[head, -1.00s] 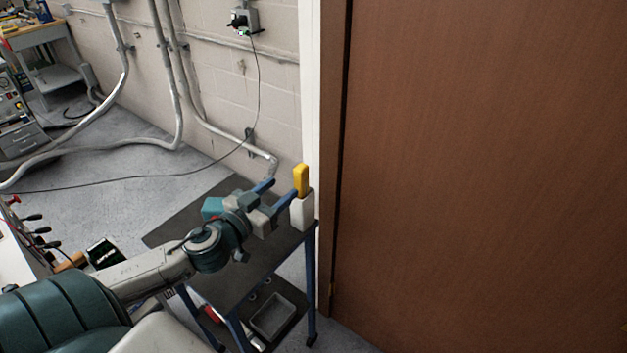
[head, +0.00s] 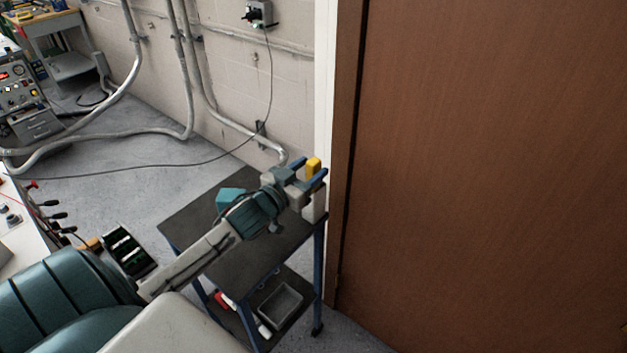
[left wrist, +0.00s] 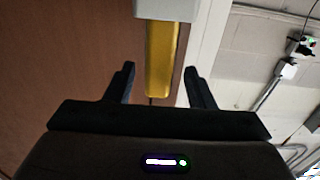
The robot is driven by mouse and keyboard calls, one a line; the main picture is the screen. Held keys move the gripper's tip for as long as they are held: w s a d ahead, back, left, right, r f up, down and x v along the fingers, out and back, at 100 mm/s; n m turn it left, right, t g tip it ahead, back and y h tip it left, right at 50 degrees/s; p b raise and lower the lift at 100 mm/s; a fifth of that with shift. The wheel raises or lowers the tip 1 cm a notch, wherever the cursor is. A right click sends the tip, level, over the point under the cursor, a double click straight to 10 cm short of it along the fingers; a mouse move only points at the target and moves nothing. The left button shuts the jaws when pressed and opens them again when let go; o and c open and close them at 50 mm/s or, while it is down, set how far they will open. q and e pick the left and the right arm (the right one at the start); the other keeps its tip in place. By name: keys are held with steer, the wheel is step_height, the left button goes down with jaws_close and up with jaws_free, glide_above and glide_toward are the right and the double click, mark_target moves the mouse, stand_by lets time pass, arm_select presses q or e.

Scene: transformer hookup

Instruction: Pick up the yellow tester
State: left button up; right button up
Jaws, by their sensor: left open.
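The yellow tester (head: 314,164) stands upright in a pale holder (head: 313,207) at the far right corner of the dark cart top. My left gripper (head: 311,167) is open, with its blue fingers on either side of the tester in the head view. In the left wrist view the tester (left wrist: 160,62) hangs from the top of the picture between the two spread fingers (left wrist: 160,82). I cannot tell whether either finger touches it. The gripper hides part of the tester and holder in the head view. My right gripper is not in view.
The dark cart (head: 190,222) has a lower shelf with a grey tray (head: 281,303). A brown door (head: 490,170) and its white frame stand close to the right of the cart. A wall outlet box (head: 258,14) with a hanging cable is behind.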

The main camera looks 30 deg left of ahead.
mark_target(318, 164)
arm_select(q)
steer(key=shift+w+d+p, duration=0.2)
steer(key=shift+w+p, duration=0.15)
steer(key=shift+w, duration=1.35)
jaws_close()
